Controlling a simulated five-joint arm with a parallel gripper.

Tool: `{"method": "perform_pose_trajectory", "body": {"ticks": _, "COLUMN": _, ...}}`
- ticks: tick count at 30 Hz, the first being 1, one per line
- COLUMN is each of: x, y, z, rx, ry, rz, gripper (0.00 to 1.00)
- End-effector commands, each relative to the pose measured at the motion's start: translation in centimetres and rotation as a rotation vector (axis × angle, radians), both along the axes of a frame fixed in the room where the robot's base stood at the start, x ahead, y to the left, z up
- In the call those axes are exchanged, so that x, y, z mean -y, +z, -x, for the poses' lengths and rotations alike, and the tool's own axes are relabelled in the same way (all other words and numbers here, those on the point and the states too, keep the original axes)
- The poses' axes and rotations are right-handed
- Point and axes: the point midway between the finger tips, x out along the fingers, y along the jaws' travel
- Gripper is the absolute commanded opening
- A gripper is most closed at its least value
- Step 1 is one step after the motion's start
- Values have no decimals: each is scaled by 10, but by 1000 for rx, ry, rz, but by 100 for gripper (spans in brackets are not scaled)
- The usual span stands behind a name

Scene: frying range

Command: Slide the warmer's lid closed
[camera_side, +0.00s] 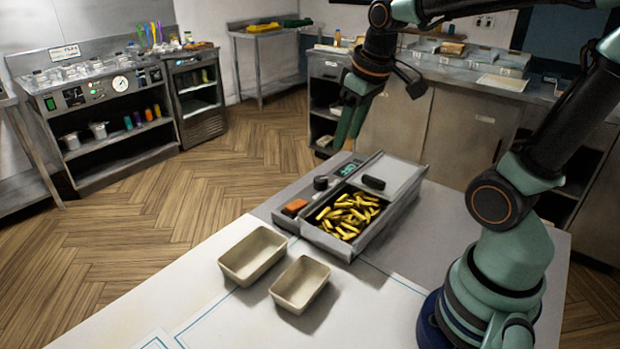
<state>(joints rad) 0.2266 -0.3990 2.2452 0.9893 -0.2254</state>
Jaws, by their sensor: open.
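The warmer (332,243) is a grey metal box on the table. Its well is uncovered and holds yellow fries (347,215). The lid (399,177) is a flat grey panel with a black handle (374,182). It sits slid back over the far right end of the warmer. My gripper (343,145) points downward, open and empty, in the air above and behind the warmer's far left corner. It is apart from the lid and its handle.
An orange block (294,207) and a black knob (320,183) are on the warmer's left side. Two empty beige trays, a larger one (225,268) and a smaller one (284,301), stand in front. The table's front left is clear.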

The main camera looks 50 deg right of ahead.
Motion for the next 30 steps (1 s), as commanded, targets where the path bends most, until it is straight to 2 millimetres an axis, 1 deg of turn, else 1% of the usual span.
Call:
{"method": "perform_pose_trajectory", "body": {"ticks": 1, "x": 19, "y": -5, "z": -5, "rx": -42, "ry": -13, "rz": 1, "gripper": 52}}
{"method": "perform_pose_trajectory", "body": {"ticks": 5, "x": 61, "y": -16, "z": -12, "rx": -136, "ry": -13, "rz": -5, "gripper": 52}}
{"method": "perform_pose_trajectory", "body": {"ticks": 6, "x": 75, "y": -20, "z": -14, "rx": -161, "ry": -14, "rz": -10, "gripper": 52}}
{"method": "perform_pose_trajectory", "body": {"ticks": 9, "x": 105, "y": -32, "z": -14, "rx": -219, "ry": -12, "rz": -29, "gripper": 52}}
{"method": "perform_pose_trajectory", "body": {"ticks": 13, "x": 133, "y": -45, "z": -12, "rx": -271, "ry": -5, "rz": -52, "gripper": 52}}
{"method": "perform_pose_trajectory", "body": {"ticks": 15, "x": 143, "y": -50, "z": -10, "rx": -286, "ry": -3, "rz": -61, "gripper": 52}}
{"method": "perform_pose_trajectory", "body": {"ticks": 18, "x": 149, "y": -54, "z": -9, "rx": -298, "ry": 0, "rz": -68, "gripper": 52}}
{"method": "perform_pose_trajectory", "body": {"ticks": 23, "x": 150, "y": -66, "z": -8, "rx": -303, "ry": 3, "rz": -72, "gripper": 52}}
{"method": "perform_pose_trajectory", "body": {"ticks": 26, "x": 150, "y": -81, "z": -8, "rx": -303, "ry": 3, "rz": -72, "gripper": 52}}
{"method": "perform_pose_trajectory", "body": {"ticks": 30, "x": 149, "y": -109, "z": -8, "rx": -304, "ry": 2, "rz": -73, "gripper": 52}}
